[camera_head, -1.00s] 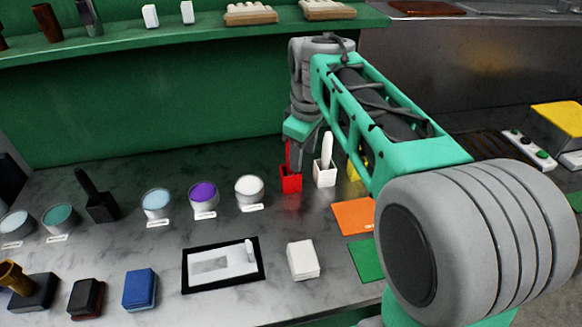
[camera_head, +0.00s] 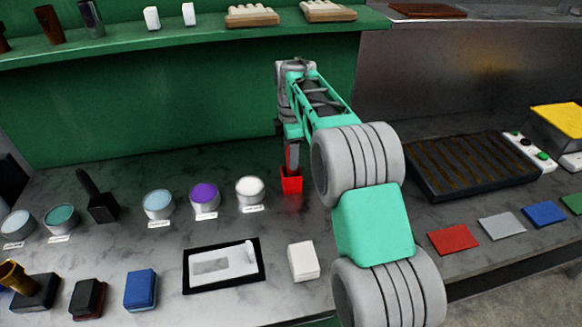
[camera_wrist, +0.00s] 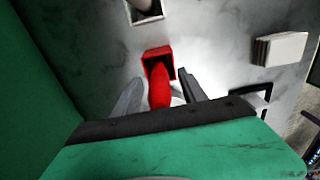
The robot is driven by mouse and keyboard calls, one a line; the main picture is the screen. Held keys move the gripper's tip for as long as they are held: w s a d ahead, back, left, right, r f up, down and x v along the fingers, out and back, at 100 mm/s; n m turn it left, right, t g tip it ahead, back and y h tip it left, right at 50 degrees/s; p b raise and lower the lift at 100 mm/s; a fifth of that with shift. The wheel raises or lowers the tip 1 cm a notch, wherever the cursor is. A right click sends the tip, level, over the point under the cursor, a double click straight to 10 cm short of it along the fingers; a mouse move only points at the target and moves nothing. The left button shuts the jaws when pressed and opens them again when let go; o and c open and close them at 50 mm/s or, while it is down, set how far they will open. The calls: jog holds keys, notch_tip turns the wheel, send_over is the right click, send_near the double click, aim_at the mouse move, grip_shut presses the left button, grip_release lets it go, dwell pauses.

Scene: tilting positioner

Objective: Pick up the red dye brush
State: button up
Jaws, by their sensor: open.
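The red dye brush (camera_wrist: 160,88) stands with its handle up in a small square red holder (camera_head: 291,181). In the head view my gripper hides most of the brush. In the wrist view the holder (camera_wrist: 158,56) lies just beyond the handle. My gripper (camera_head: 292,158) is above the holder, pointing down. In the wrist view its two open fingers (camera_wrist: 159,78) are on either side of the red handle, with visible gaps. I cannot tell whether either finger touches it.
A white holder (camera_wrist: 147,12) stands close to the red one. Dye cups, including a white one (camera_head: 250,190) and a purple one (camera_head: 204,197), stand to the left. A white block (camera_head: 303,261) and a framed tray (camera_head: 187,275) lie in front. The green back wall (camera_head: 180,115) rises behind.

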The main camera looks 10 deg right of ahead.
jog(key=shift+c, duration=0.4)
grip_shut()
